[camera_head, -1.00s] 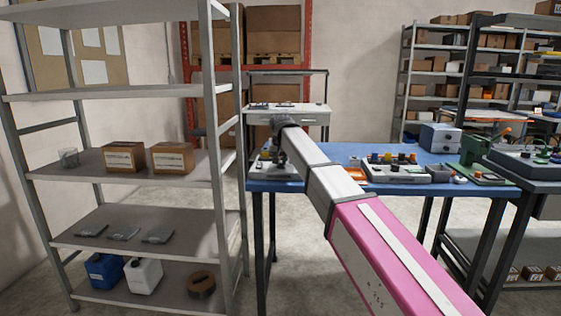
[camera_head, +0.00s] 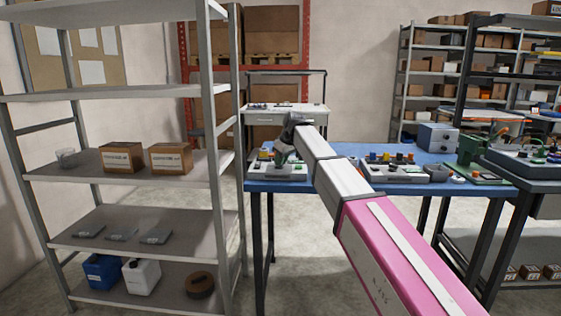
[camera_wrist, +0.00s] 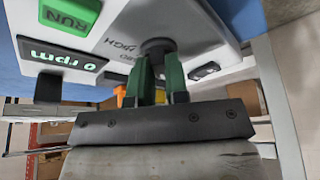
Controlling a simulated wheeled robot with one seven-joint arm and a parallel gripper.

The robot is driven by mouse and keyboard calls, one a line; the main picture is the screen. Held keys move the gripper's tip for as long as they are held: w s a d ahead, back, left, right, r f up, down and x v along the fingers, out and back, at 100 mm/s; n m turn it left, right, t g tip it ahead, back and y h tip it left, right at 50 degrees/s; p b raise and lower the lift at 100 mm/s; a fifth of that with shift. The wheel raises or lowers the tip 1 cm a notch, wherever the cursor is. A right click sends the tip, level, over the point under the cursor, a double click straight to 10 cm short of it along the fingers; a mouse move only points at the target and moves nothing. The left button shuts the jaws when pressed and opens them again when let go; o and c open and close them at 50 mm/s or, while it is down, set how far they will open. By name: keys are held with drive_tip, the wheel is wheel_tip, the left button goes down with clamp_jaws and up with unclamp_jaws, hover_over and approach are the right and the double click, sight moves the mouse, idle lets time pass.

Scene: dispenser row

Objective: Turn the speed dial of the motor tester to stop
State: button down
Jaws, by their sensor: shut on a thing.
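The motor tester (camera_head: 272,171) is a light grey box at the left end of the blue table. In the wrist view its panel (camera_wrist: 115,22) fills the upper part, with a lit green RUN sign (camera_wrist: 70,14) and a display (camera_wrist: 63,60) reading 0 rpm. The dark round speed dial (camera_wrist: 157,46) sits on this panel near printed marks, one reading HIGH. My gripper (camera_wrist: 160,64) has its green fingers shut on the dial. The fingers hide part of the dial, and its pointer cannot be made out. In the head view my gripper (camera_head: 284,152) is small, over the tester.
The blue table (camera_head: 345,186) also carries another grey device (camera_head: 395,173) with coloured knobs and a blue-grey box (camera_head: 437,137). A tall grey shelf (camera_head: 150,206) stands close on the left. A black shelf and dark bench stand on the right.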

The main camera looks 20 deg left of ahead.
drive_tip(key=shift+n+g, duration=0.3)
drive_tip(key=shift+n, duration=0.3)
drive_tip(key=c, duration=1.1)
unclamp_jaws()
drive_tip(key=v, duration=1)
drive_tip(key=shift+d+r, duration=0.2)
drive_tip(key=shift+r, duration=0.15)
